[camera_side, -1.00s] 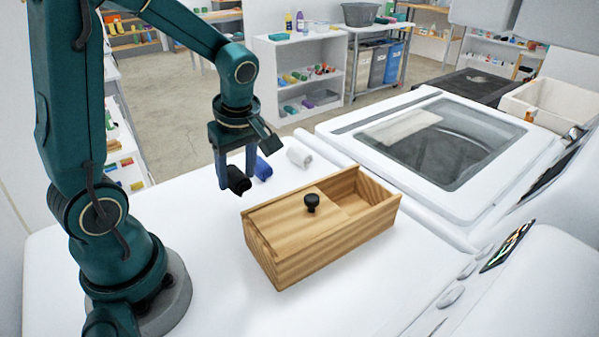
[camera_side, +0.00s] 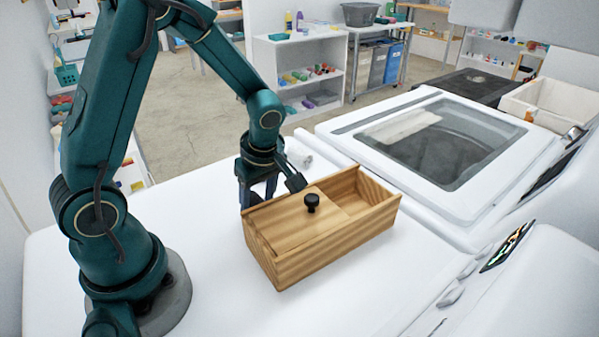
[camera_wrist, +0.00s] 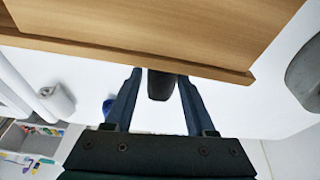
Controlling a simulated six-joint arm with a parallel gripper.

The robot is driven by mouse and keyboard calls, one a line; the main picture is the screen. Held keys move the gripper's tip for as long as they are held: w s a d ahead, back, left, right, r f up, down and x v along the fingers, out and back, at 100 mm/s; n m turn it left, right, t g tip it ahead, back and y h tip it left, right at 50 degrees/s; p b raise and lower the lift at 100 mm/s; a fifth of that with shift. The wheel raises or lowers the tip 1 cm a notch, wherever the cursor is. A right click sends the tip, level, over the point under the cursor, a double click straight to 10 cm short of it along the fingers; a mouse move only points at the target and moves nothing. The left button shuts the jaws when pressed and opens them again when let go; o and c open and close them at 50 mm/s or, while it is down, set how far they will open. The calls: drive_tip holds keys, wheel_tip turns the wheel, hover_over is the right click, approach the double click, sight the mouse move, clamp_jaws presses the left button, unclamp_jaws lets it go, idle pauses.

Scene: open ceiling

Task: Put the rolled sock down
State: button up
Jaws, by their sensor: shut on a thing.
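A black rolled sock (camera_wrist: 161,86) is held between the two fingers of my gripper (camera_wrist: 160,80), seen end-on in the wrist view. My gripper (camera_side: 258,192) is low behind the left part of the wooden box in the side view, where the box hides its fingertips. In the wrist view the sock is close beside the box's edge; I cannot tell whether it touches the white surface. A white rolled sock (camera_side: 303,162) lies behind the gripper and also shows in the wrist view (camera_wrist: 58,101). A blue sock (camera_wrist: 108,106) shows only as a sliver beside a finger.
The white top (camera_side: 205,240) is clear between my base and the box. A glass-lidded washer (camera_side: 440,140) stands at the right.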

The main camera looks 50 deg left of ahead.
drive_tip(key=o, duration=1.3)
drive_tip(key=shift+f, duration=0.1)
drive_tip(key=shift+o, duration=0.2)
drive_tip(key=v, duration=1.1)
drive_tip(key=s+d+r+m+t+h, duration=0.2)
drive_tip(key=s+d+r+m+t, duration=0.2)
drive_tip(key=m, duration=1.2)
drive_tip(key=s+d+t, duration=0.1)
drive_tip(key=s+d, duration=0.1)
drive_tip(key=s, duration=0.1)
drive_tip(key=shift+s+h, duration=0.3)
drive_tip(key=shift+s, duration=0.05)
drive_tip(key=shift+o, duration=0.4)
drive_tip(key=shift+s+d+m+t, duration=0.15)
drive_tip(key=shift+s+d+m, duration=0.05)
drive_tip(key=shift+m, duration=0.4)
drive_tip(key=shift+s+d+m+t, duration=0.15)
drive_tip(key=shift+d+m, duration=0.05)
drive_tip(key=shift+m, duration=0.4)
